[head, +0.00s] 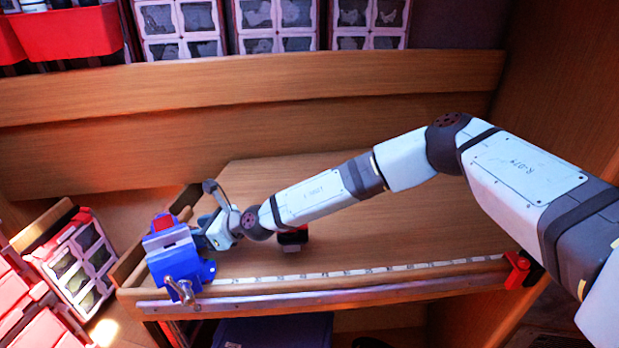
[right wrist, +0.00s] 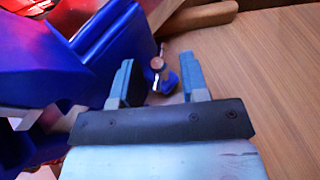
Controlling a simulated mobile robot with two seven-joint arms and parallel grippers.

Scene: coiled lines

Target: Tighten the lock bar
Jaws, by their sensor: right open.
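A blue vise (head: 175,262) is mounted at the left end of the wooden workbench, and its blue body (right wrist: 75,65) fills the left of the right wrist view. A metal screw with a cross handle (head: 181,290) sticks out at its front. My right gripper (head: 203,238) is beside the vise's right side. In the right wrist view my right gripper (right wrist: 159,82) is open. A small bar with a rounded metal end (right wrist: 158,64) shows in the gap between its fingers; I cannot tell whether they touch it. My left gripper is not in view.
The wooden benchtop (head: 400,225) is mostly clear. A ruler strip (head: 360,270) runs along its front, with a red block (head: 517,269) at the right end. A small red and black object (head: 292,238) is under my forearm. Bins (head: 80,260) stand at left.

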